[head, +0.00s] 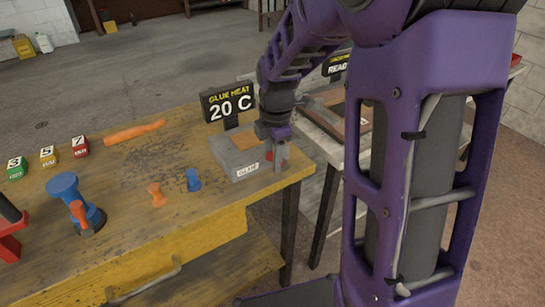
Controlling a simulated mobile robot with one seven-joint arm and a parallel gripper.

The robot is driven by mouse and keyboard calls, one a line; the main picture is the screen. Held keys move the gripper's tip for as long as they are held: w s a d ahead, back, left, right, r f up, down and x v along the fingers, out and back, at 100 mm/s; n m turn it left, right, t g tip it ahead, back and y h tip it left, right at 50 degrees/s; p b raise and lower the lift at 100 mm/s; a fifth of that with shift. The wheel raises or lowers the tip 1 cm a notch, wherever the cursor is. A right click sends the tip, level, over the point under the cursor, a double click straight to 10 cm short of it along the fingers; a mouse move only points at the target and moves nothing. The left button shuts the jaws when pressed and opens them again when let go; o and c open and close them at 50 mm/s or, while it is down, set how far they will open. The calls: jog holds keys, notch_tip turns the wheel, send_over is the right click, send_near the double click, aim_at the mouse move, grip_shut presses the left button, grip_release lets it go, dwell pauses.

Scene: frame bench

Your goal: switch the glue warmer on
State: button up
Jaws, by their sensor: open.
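The glue warmer (232,160) is a grey box labelled "GLUE" near the right end of the yellow workbench, with an orange-brown patch on top. A black display (229,103) behind it reads "GLUE HEAT 20 C". My gripper (280,165) points down at the warmer's right side, close against it in the picture. It is open. A small red spot (269,156) shows on the warmer just left of the fingers. I cannot tell whether the fingers touch the warmer. My gripper hides part of the warmer's right end.
On the yellow workbench (130,226) stand a blue clamp-like piece (75,202), an orange peg (156,194), a blue peg (193,179), an orange tool (134,131) and numbered blocks (48,157). A second table (322,139) stands right, beyond a gap.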

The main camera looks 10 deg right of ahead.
grip_shut()
